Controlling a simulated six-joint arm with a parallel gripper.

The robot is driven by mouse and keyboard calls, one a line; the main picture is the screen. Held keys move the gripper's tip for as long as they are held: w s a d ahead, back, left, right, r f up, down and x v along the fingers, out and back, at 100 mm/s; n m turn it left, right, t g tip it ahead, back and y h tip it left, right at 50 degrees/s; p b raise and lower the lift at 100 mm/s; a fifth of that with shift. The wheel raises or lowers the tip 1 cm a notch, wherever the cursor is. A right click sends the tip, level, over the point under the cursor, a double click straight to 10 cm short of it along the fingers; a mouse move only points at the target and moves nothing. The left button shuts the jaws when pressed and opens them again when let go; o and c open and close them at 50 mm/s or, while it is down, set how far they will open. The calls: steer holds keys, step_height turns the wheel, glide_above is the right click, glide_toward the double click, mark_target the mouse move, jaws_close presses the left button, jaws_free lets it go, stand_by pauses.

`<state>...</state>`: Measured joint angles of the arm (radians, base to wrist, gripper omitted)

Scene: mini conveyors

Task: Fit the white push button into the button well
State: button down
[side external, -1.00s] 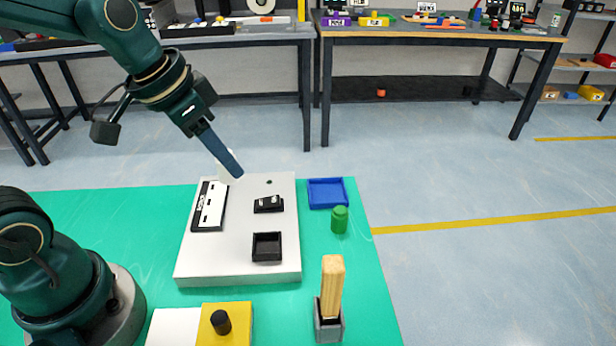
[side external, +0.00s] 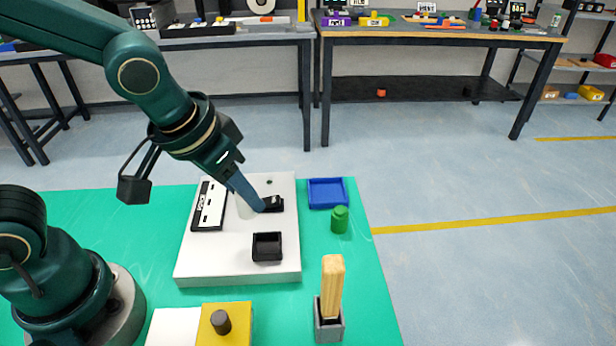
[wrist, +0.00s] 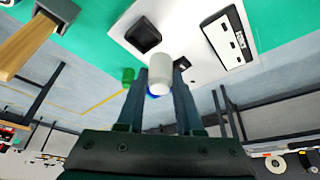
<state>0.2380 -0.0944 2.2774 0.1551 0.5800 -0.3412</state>
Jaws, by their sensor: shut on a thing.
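The white push button (wrist: 159,72) shows in the wrist view as a pale cylinder between the two fingers of my gripper (wrist: 160,80). In the side view my gripper (side external: 257,206) is low over the pale panel (side external: 220,258), tilted down to the right. The pale button (side external: 244,209) is partly hidden by the fingers there. A black square open-topped well (side external: 267,247) is on the panel, nearer the camera than the gripper. It also shows in the wrist view (wrist: 143,36), beyond the button, and looks empty. The button is apart from it.
The panel also carries a black-and-white strip (side external: 209,206) and a black rocker part (side external: 273,204) close by the fingers. To the right are a blue tray (side external: 327,193), a green cylinder (side external: 340,220) and an upright wooden block in a grey holder (side external: 329,325). A yellow box (side external: 238,320) stands in front.

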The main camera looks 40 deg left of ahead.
mark_target(272, 243)
steer(key=d+f, duration=0.2)
steer(key=d, duration=0.1)
steer(key=shift+w, duration=0.15)
steer(key=shift+f, duration=1.85)
steer(key=shift+f, duration=0.1)
steer(key=shift+f, duration=0.5)
steer(key=c, duration=0.6)
jaws_free()
steer(key=shift+a, duration=0.1)
steer(key=shift+o, duration=0.2)
steer(key=shift+r, duration=0.6)
steer(key=v, duration=1.2)
steer(key=s+a+t, duration=0.1)
steer(key=s+a, duration=0.2)
steer(key=a, duration=0.3)
steer(key=shift+s+a+f, duration=0.2)
steer(key=shift+s+a, duration=0.1)
steer(key=shift+a, duration=0.1)
